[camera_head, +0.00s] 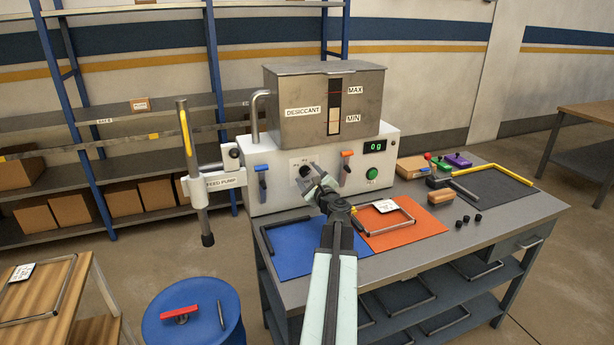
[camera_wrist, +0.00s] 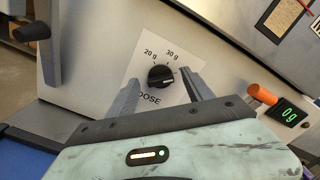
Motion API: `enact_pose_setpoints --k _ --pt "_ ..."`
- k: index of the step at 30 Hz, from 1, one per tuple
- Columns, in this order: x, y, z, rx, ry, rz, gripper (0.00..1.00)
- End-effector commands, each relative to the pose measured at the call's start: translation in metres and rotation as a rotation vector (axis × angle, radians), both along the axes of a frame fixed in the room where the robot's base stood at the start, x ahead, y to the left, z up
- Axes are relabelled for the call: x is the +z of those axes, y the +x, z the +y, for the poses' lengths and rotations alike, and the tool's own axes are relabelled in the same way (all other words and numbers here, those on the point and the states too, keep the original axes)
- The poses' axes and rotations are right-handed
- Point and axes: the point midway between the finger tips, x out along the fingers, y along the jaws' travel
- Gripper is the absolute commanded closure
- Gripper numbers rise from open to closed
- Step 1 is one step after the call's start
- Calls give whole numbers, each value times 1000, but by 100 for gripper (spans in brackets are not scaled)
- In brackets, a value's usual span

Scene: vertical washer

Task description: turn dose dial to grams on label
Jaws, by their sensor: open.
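The black dose dial (camera_wrist: 161,77) sits on a white plate marked "20 g", "30 g" and "DOSE" in the wrist view. Its pale mark looks turned to the right, but the exact setting is hard to tell. In the head view the dial (camera_head: 305,171) is on the white machine front. My gripper (camera_wrist: 159,78) is open, one finger on either side of the dial in the picture. I cannot tell whether they touch it. It also shows in the head view (camera_head: 321,186).
The green display (camera_head: 375,146) reads 0 g, above a green button (camera_head: 372,173). An orange-topped lever (camera_head: 346,154) and a blue lever (camera_head: 261,170) flank the dial. A feed pump (camera_head: 193,170) stands at left.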

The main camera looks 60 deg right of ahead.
Motion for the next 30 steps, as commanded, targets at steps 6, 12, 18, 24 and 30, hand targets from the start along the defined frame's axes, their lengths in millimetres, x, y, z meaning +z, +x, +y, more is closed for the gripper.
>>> enact_pose_setpoints --k 6,12,18,24,30 --pt "0 6 -5 -1 -1 1 40" --pt "0 6 -4 0 -1 1 73" --pt "0 7 -4 0 -2 1 100" --pt "0 7 -4 1 -27 21 100" --pt "-1 7 -3 1 -111 82 100"
